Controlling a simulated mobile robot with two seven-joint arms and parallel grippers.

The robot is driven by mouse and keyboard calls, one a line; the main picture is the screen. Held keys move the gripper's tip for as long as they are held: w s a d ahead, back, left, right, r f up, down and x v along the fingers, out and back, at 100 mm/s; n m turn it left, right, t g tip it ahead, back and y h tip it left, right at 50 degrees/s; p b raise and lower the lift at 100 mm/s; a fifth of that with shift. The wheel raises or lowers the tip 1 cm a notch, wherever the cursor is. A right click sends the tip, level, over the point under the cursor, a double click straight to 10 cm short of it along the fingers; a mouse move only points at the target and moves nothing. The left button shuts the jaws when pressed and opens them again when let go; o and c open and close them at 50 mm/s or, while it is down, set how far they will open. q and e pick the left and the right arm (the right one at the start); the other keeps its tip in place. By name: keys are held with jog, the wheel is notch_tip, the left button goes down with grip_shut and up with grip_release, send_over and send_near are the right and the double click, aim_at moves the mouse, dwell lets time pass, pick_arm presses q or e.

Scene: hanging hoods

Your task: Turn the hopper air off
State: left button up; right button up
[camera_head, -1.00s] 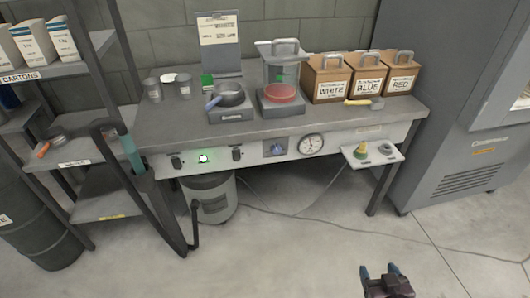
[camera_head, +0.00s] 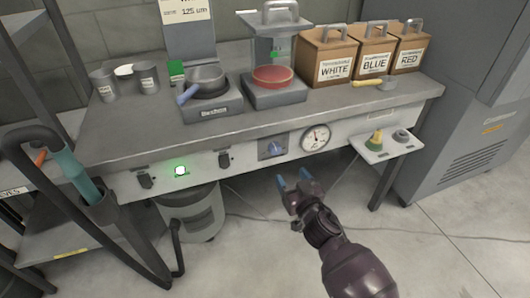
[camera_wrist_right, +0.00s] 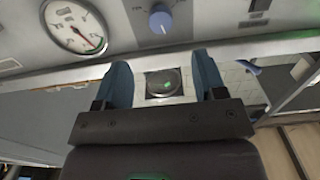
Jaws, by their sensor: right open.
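The bench's white front panel (camera_head: 246,157) carries the controls; their small labels are too small to read, so I cannot tell which is the hopper air. From left to right it has a dark switch (camera_head: 145,180), a lit green lamp (camera_head: 180,170), a second dark switch (camera_head: 224,160), a blue knob (camera_head: 273,149) and a round gauge (camera_head: 315,138). The knob (camera_wrist_right: 160,20) and gauge (camera_wrist_right: 75,25) also show in the right wrist view. My right gripper (camera_head: 297,181) is open and empty, below and in front of the knob, apart from the panel. My left gripper is out of view.
On the bench stand a pan on a scale (camera_head: 212,103), a red dish on a second unit (camera_head: 273,78) and wooden bins (camera_head: 325,60). A small side shelf (camera_head: 388,146) juts out at the right. A grey drum (camera_head: 192,213) and cables lie below.

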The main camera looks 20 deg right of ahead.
aim_at(276, 152)
jog(key=w+b, duration=0.1)
jog(key=w, duration=0.8)
jog(key=shift+w+a, duration=0.15)
jog(key=shift+w+b, duration=0.3)
jog(key=shift+w, duration=0.2)
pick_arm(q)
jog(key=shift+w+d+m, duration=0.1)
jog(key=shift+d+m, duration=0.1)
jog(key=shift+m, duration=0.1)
pick_arm(e)
jog(key=shift+w+r, duration=0.1)
jog(key=shift+w, duration=0.1)
jog(key=c, duration=0.9)
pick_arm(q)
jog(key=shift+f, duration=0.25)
